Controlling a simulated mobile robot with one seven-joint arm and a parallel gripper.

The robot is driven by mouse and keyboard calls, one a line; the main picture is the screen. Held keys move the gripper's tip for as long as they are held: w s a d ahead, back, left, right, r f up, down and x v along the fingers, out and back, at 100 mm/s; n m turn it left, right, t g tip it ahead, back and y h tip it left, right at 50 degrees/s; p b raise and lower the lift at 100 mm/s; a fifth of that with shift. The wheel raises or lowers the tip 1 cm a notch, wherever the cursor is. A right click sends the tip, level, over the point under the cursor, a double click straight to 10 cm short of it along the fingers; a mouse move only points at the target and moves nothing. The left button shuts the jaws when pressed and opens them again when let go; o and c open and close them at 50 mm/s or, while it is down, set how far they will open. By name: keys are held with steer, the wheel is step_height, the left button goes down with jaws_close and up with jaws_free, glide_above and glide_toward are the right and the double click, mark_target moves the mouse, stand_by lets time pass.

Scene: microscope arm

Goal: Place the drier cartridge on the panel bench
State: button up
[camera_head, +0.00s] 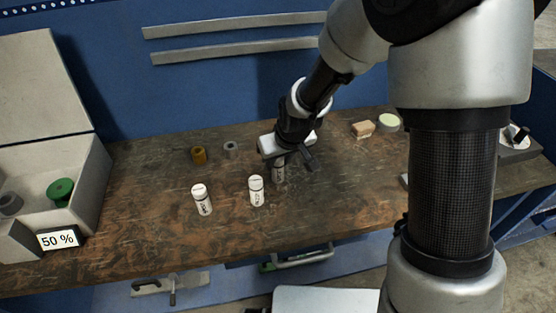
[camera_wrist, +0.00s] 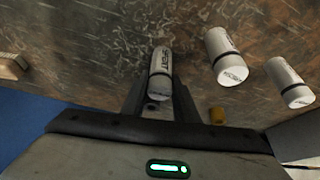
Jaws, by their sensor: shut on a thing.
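My gripper (camera_head: 284,160) is low over the brown, scratched panel bench (camera_head: 335,195) and is shut on a drier cartridge (camera_head: 279,174), a white cylinder with a dark band. In the wrist view the held drier cartridge (camera_wrist: 160,68) lies between the fingers (camera_wrist: 158,92), with dark lettering that looks like "SPENT". I cannot tell whether its lower end touches the bench. Two similar white cartridges stand upright on the bench to its left: one near it (camera_head: 256,191) and one farther left (camera_head: 202,199). Both also show in the wrist view, right of the held one.
A brass fitting (camera_head: 199,155) and a grey ring (camera_head: 231,149) stand behind the cartridges. A tan block (camera_head: 362,129) and a pale green-topped round item (camera_head: 388,122) are at the back right. An open grey case (camera_head: 92,185) with a "50 %" sign (camera_head: 58,240) is at left. The bench front is clear.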

steer(key=shift+f, duration=0.25)
steer(key=o, duration=1.1)
steer(key=shift+r, duration=0.1)
steer(key=shift+c, duration=0.2)
